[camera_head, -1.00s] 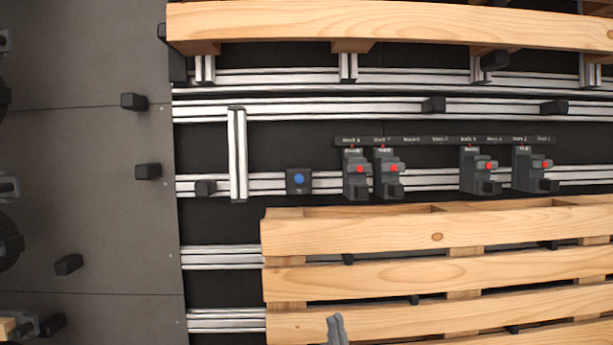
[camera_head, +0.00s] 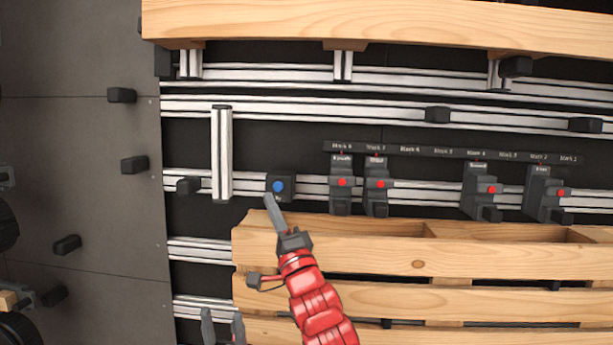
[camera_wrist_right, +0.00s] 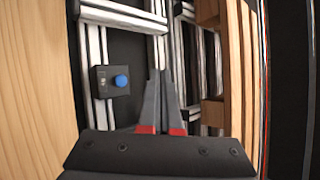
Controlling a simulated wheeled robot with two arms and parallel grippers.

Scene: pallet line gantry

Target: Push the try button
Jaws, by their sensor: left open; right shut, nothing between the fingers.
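The try button is a round blue button (camera_head: 278,187) on a small dark box (camera_head: 289,181) mounted on the silver rail. In the right wrist view the blue button (camera_wrist_right: 122,81) is left of the fingers. My right gripper (camera_head: 268,197), on the red arm, is shut and empty. Its tip is just below the button in the head view; I see no clear contact. In the right wrist view its fingers (camera_wrist_right: 160,80) are together. My left gripper (camera_head: 222,318) is open and empty at the bottom edge, left of the red arm.
Several dark blocks with red buttons, such as the nearest one (camera_head: 342,182), stand right of the try button. A wooden pallet (camera_head: 420,264) lies below and a wooden beam (camera_head: 350,22) crosses above. A short upright rail (camera_head: 222,150) stands to the left.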

